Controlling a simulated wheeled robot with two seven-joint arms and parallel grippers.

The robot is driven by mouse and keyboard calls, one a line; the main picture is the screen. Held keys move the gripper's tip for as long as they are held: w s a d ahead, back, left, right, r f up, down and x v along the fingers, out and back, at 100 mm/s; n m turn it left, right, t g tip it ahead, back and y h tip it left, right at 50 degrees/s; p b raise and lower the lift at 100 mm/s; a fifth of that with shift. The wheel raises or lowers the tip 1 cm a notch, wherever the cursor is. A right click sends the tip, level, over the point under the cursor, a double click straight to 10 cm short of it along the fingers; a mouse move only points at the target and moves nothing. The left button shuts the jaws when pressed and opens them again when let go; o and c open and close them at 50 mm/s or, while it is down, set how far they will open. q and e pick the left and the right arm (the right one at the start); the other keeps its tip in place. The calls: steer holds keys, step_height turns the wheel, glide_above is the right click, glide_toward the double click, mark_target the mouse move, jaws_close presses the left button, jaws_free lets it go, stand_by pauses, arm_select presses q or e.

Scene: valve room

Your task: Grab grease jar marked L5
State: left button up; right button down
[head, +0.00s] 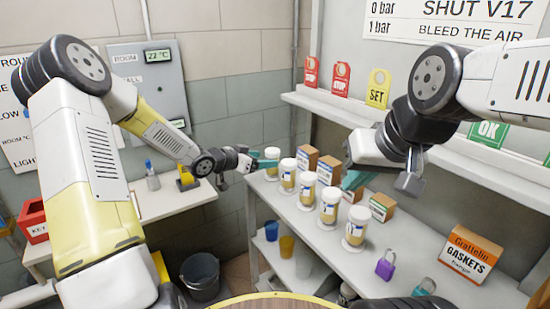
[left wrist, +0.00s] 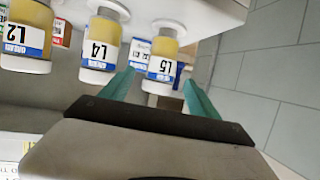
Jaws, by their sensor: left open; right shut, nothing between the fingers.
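The jar marked L5 (left wrist: 162,62) is yellowish with a white lid and a white-and-blue label. It appears upside down in the left wrist view. In the head view, the jar at the far end of the shelf row (head: 272,154) appears to be this one. My left gripper (head: 262,163) is open beside that jar. In the left wrist view, its teal fingers (left wrist: 157,80) lie on either side of L5's lid end, with visible gaps. My right gripper (head: 353,181) is shut and empty above the shelf, behind the nearer jars.
Jar L4 (left wrist: 100,50) stands close beside L5, with jar L2 (left wrist: 26,36) further along. Small cartons (head: 328,168) stand behind the row. A purple padlock (head: 385,266) and a gaskets box (head: 468,254) occupy the near shelf (head: 425,258).

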mark_target(278, 157)
arm_select(q)
steer(key=x, duration=0.8)
steer(key=shift+w+r, duration=0.15)
steer(key=shift+r, duration=0.05)
jaws_close()
